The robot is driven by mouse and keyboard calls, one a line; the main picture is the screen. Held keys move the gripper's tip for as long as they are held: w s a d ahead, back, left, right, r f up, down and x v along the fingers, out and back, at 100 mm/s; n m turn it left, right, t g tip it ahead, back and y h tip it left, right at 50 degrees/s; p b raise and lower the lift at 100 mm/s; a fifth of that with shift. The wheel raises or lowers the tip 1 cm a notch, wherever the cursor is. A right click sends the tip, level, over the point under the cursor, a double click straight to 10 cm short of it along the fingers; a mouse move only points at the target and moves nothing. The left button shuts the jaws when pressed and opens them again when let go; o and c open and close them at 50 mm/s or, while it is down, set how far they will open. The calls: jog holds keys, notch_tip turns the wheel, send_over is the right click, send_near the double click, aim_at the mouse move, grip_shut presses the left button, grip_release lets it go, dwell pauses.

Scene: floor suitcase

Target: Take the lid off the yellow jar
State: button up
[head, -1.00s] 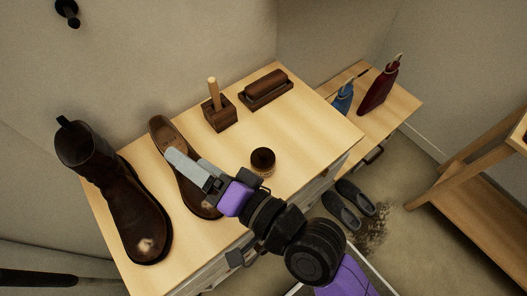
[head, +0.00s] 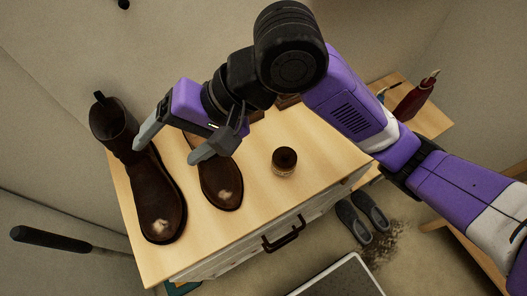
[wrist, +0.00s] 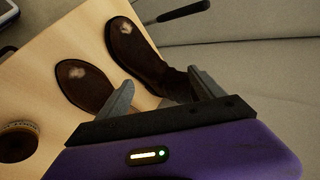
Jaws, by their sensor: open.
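A small round jar (head: 284,168) stands upright on the wooden cabinet top, right of the shoes. Its wide dark brown lid (head: 285,156) is on it; the little of its side that shows is pale tan, not clearly yellow. It also shows at the left edge of the wrist view (wrist: 17,143). My gripper (head: 168,151) is open and empty, above the boot and the shoe, well left of the jar. In the wrist view its spread fingers (wrist: 160,80) point toward the footwear, with nothing between them.
A tall brown boot (head: 145,185) and a scuffed brown shoe (head: 222,182) stand on the cabinet top (head: 255,210). My arm hides most of the back of the top. A red bottle (head: 415,100) stands on the lower right surface. Slippers (head: 360,215) lie on the floor. Room around the jar's front is clear.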

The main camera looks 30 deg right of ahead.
jog(key=s+d+f+m+g+h, duration=0.15)
jog(key=d+f+h, duration=0.25)
jog(key=d, duration=0.5)
jog(key=m+g+h, duration=0.1)
jog(key=g+h, duration=0.1)
jog(key=h, duration=0.2)
send_over(286, 152)
jog(key=shift+a+f, duration=0.25)
jog(key=shift+f, duration=0.35)
jog(key=shift+s+d+f+h, duration=0.1)
jog(key=shift+d+f+h, duration=0.15)
jog(key=shift+h, duration=0.05)
notch_tip(286, 152, down, 7)
jog(key=shift+f+b, duration=0.15)
jog(key=shift+b, duration=0.3)
jog(key=shift+c, duration=0.3)
jog(key=c, duration=1.4)
jog(key=shift+o, duration=0.2)
